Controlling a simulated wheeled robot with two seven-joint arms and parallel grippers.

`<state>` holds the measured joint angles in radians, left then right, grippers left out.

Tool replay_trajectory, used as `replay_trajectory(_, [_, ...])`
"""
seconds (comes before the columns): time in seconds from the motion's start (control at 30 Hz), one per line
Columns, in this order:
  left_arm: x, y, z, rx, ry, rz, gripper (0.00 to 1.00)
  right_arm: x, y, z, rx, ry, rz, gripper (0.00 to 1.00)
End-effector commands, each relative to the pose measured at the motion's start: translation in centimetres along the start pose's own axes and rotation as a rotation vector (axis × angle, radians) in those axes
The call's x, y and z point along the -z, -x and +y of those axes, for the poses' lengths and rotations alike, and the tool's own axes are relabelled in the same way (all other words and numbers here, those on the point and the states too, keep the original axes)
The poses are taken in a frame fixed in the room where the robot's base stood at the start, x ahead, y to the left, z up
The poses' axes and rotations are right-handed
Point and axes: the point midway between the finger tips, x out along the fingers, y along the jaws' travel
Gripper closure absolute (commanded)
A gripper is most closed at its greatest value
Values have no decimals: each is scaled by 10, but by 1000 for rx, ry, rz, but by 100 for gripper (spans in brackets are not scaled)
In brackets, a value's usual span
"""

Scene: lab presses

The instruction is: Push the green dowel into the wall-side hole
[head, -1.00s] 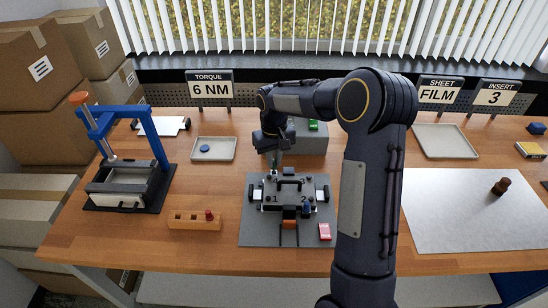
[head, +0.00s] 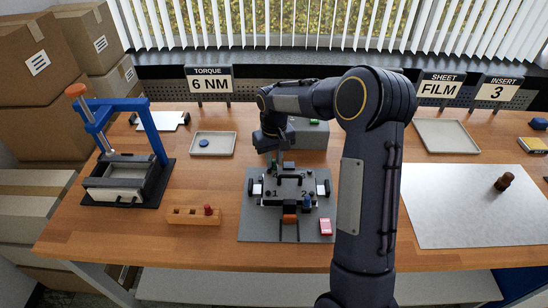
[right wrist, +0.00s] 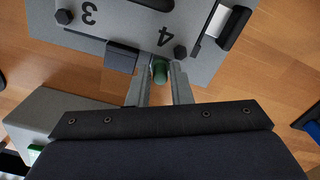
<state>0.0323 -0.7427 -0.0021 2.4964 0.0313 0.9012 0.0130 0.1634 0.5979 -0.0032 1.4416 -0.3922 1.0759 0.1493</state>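The green dowel (right wrist: 160,72) shows in the right wrist view between my right gripper's fingers (right wrist: 160,84). Its far end meets the edge of the grey numbered plate (right wrist: 205,62), near the 4; whether it is inside a hole I cannot tell. The fingers look closed on the dowel's sides. In the head view, my right gripper (head: 279,162) points down at the far, wall-side edge of the fixture (head: 262,222); the dowel is too small to make out there. My left gripper is not in view.
A grey box (head: 312,136) with a green top part stands behind the fixture, partly hidden by my arm. A wooden block (head: 185,216) with a red peg and a blue press (head: 152,135) are at left.

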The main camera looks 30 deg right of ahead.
Motion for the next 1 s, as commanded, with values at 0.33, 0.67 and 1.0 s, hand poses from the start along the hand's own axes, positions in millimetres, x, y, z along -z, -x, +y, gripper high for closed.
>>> replay_trajectory(0.33, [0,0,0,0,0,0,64,0,1,0,0,0,0,62])
replay_trajectory(0.67, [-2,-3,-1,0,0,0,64,1,35,0,-1,0,7,62])
replay_trajectory(1.0, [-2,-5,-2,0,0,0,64,0,77,0,0,0,2,62])
